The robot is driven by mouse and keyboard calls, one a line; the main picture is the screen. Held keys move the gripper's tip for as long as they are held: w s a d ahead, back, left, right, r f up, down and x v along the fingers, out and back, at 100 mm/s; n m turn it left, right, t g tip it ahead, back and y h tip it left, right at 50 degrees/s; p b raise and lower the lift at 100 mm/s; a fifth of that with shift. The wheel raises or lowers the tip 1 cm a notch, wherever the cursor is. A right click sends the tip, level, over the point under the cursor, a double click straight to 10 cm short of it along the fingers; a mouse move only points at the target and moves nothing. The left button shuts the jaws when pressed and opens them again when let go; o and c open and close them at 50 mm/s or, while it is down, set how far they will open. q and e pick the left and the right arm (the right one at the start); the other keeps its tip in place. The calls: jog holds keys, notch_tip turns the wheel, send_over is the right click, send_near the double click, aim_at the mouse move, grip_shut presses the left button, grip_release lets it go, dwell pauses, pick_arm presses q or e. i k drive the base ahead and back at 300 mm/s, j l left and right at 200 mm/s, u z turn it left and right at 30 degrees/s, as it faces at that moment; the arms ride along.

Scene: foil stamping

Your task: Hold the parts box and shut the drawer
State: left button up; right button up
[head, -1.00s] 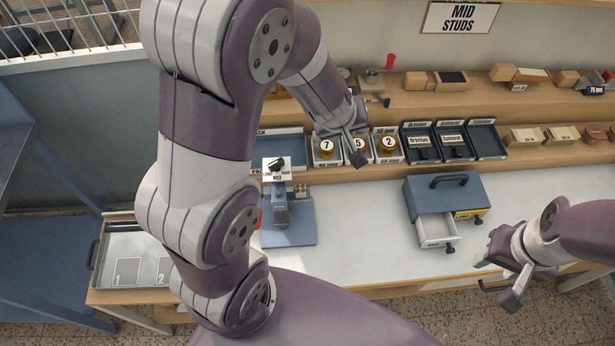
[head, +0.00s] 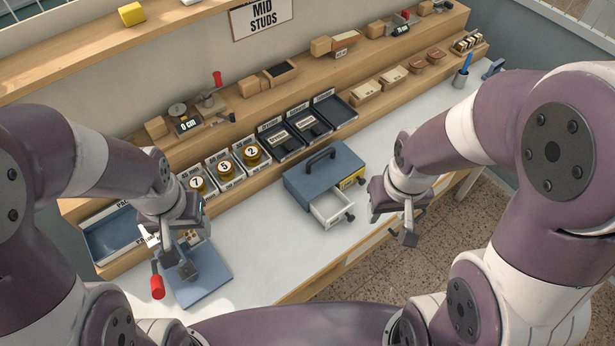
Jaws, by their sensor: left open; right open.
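The parts box (head: 312,181) is blue-grey with a dark carry handle on top, and it stands on the white bench. Its white-fronted drawer (head: 333,208) is pulled out toward the front of the bench and looks empty. A yellow drawer front (head: 353,179) beside it, further right, looks shut. My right gripper (head: 393,219) is open, just right of the open drawer and apart from it, near the bench's front edge. My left gripper (head: 176,250) is open over the stamping press at the left, well away from the box; the press hides part of its fingers.
The blue stamping press (head: 202,280) with a red-handled lever (head: 157,281) stands left. Behind the box, the lower shelf holds dark trays (head: 308,128) and numbered bins (head: 227,171). White bench top between press and box (head: 265,235) is clear.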

aim_at(332, 206)
jog(key=l+u, duration=0.25)
jog(key=l, duration=0.3)
jog(key=l+u, duration=0.3)
jog(key=l, duration=0.2)
jog(key=l+u, duration=0.25)
jog(key=l, duration=0.3)
jog(key=k+l+u, duration=0.25)
jog(key=l, duration=0.25)
jog(key=i, duration=0.05)
